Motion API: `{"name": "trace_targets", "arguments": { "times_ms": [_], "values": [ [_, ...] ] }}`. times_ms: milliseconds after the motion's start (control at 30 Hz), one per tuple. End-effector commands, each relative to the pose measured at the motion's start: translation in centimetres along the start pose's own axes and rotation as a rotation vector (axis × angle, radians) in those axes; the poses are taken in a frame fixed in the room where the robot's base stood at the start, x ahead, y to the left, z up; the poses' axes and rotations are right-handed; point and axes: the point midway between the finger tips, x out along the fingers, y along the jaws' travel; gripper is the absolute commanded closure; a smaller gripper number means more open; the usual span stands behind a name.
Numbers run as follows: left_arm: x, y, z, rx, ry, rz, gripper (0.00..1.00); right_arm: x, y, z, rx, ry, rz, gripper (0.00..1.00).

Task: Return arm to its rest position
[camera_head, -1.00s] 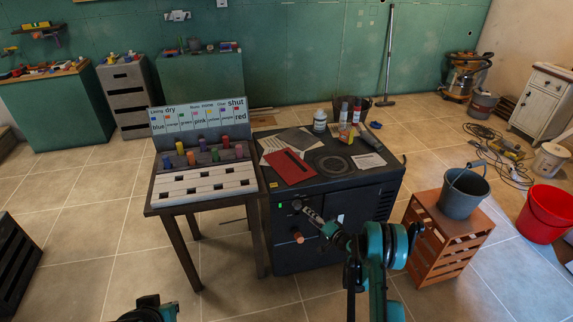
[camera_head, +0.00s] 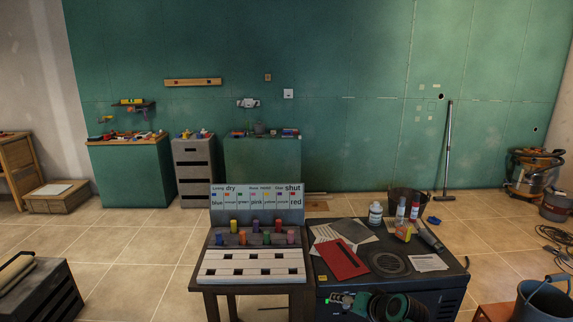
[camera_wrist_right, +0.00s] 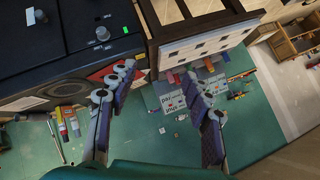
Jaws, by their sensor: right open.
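My right gripper (camera_wrist_right: 158,82) is open, with its two grey-purple fingers spread and nothing between them in the right wrist view. In the head view my right arm (camera_head: 390,306) is low at the bottom, in front of the black cabinet (camera_head: 318,302). The gripper end points left there and is small. My left gripper and left arm are not in view.
A small table (camera_head: 211,293) holds a white slotted rack (camera_head: 252,280), several coloured pegs and a word board (camera_head: 257,201). The cabinet top carries a red sheet (camera_head: 341,259), papers and bottles. A grey bucket (camera_head: 541,303) stands at the lower right.

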Motion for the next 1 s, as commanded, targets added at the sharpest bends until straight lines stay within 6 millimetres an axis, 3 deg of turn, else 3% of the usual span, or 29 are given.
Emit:
{"name": "trace_targets", "arguments": {
  "times_ms": [33, 200, 500, 700, 1000],
  "values": [
    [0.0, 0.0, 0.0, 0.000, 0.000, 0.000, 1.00, -2.0, -0.7, 1.4, -0.032, -0.016, 0.024, 0.50],
    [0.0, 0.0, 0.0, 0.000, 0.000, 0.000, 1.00, -7.9, -1.4, 5.9, -0.138, -0.062, 0.117, 0.50],
    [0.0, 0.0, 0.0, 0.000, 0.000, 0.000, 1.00, -16.0, 0.8, 14.5, -0.315, -0.119, 0.277, 0.50],
    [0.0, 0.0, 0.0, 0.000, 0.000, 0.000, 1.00, -18.2, 2.5, 17.5, -0.378, -0.134, 0.338, 0.50],
    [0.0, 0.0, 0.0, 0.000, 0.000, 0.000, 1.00, -18.5, 2.8, 17.9, -0.389, -0.137, 0.349, 0.50]
  ]
}}
